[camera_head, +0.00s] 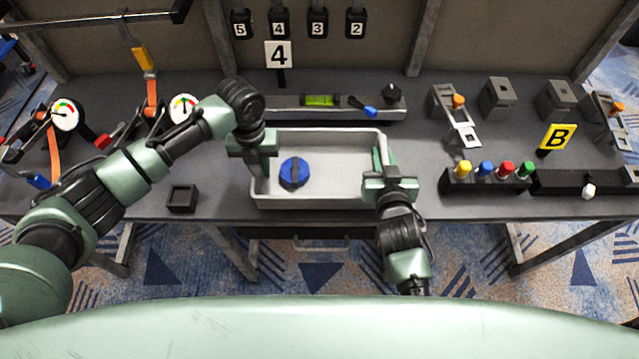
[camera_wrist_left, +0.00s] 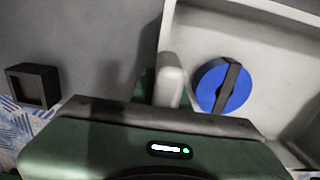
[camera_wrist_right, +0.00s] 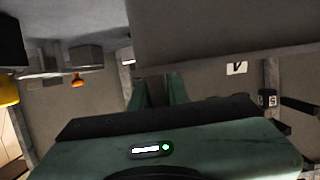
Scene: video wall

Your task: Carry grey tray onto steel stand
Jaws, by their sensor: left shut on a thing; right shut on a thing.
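The grey tray (camera_head: 330,203) is a shallow rectangular box at the middle of the bench. A blue round piece with a dark bar (camera_head: 295,173) lies in its left part; it also shows in the left wrist view (camera_wrist_left: 223,86). My left gripper (camera_head: 262,160) is shut on the tray's left wall, seen close in the left wrist view. My right gripper (camera_head: 382,165) is shut on the tray's right wall. The tray looks level; I cannot tell whether it touches the bench. I cannot make out the steel stand for certain.
Behind the tray is a long grey fixture (camera_head: 285,106) with a green level vial. A small dark square block (camera_head: 182,198) is left of the tray. To the right is a dark block with coloured knobs (camera_head: 487,183). Gauges (camera_head: 66,115) and clamps stand at left.

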